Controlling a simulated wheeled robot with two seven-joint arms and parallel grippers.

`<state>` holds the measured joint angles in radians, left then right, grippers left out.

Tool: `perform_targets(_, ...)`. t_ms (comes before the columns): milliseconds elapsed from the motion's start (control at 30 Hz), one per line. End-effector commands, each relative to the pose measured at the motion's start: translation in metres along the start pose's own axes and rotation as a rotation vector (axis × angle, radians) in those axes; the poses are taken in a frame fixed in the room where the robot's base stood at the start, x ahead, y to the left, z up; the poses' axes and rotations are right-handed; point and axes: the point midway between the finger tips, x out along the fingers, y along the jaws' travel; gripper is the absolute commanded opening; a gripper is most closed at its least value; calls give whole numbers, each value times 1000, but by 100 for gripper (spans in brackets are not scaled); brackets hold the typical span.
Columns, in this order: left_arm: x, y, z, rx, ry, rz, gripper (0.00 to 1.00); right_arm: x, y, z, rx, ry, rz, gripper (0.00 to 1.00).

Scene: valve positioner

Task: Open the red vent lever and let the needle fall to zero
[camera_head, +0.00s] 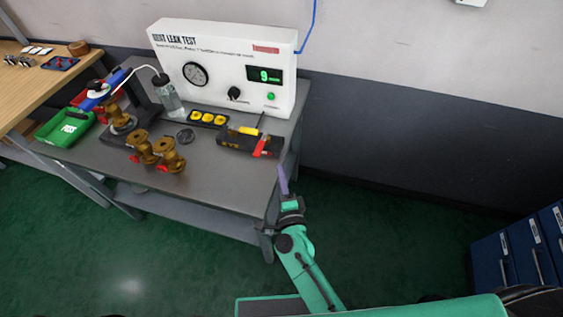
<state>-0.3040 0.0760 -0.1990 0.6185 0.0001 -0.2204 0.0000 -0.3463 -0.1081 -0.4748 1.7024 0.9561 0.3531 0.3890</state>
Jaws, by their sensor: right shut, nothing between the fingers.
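The leak test panel (225,58) is a white box at the back of the grey bench. Its round dial gauge (194,74) is on the left of its face; the needle is too small to read. A green display (264,75) beside it reads 9. A red lever-like part (262,146) lies at the right end of a dark block near the bench's right edge; I cannot tell whether it is the vent lever, or its position. My right gripper (283,178) is shut and empty, just off the bench's right edge, below and apart from the red part. My left gripper is out of view.
Brass valves (168,155) stand at the bench front. A black tray with yellow pieces (208,118), a clear bottle (169,98) and a green bin (66,126) are also on the bench (215,170). Blue drawers (530,250) stand at the right. Floor right of the bench is clear.

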Motion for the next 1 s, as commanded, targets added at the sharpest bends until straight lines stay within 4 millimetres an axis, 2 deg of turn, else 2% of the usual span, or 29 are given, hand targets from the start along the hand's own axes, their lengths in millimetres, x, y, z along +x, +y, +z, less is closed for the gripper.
perform_targets(100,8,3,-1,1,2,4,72,-28,4,6,1,-1,3,0)
perform_targets(300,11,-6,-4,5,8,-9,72,-53,1,12,-1,0,-1,0)
perform_targets(867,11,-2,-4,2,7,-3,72,-56,0,12,-1,1,-1,0)
perform_targets(1000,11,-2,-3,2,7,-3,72,-50,-7,15,-82,-79,-2,0)
